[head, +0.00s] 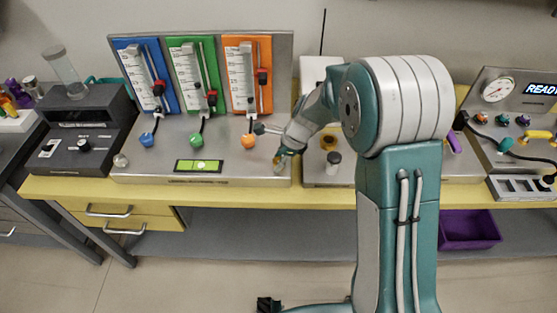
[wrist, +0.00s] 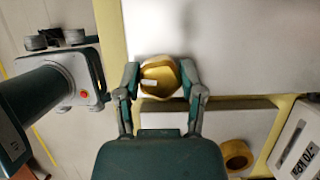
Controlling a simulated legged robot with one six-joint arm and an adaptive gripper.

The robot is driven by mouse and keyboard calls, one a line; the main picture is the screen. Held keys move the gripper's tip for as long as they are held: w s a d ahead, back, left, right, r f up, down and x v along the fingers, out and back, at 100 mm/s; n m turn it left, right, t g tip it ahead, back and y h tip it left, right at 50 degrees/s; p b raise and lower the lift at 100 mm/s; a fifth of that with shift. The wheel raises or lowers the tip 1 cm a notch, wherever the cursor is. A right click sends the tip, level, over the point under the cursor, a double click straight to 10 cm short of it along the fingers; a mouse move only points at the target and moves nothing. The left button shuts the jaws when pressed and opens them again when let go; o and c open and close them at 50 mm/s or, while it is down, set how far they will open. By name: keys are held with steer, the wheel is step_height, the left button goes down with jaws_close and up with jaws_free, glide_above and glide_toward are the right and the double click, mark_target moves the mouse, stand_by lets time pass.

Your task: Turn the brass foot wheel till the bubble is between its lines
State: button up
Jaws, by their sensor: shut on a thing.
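The brass foot wheel (wrist: 160,84) shows in the wrist view, round and golden, at the edge of a pale panel. My gripper (wrist: 161,72) has one finger on each side of the wheel and is shut on it. In the head view my gripper (head: 281,157) points down at the front right corner of the panel, and it largely hides the wheel. The green bubble level (head: 184,166) lies at the front of the same panel.
Blue, green and orange gauges (head: 197,78) stand at the back of the panel (head: 150,170). A black instrument (head: 85,130) with a glass tube is at left. A yellow ring (wrist: 237,155) lies close by on the adjoining plate. A READY console (head: 515,110) stands at right.

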steer(key=o, duration=1.2)
steer(key=shift+w+r, duration=0.1)
steer(key=shift+w, duration=0.1)
steer(key=shift+c, duration=0.2)
steer(key=shift+s, duration=0.1)
steer(key=v, duration=1.1)
steer(key=shift+d+r, duration=0.2)
steer(key=shift+r, duration=0.15)
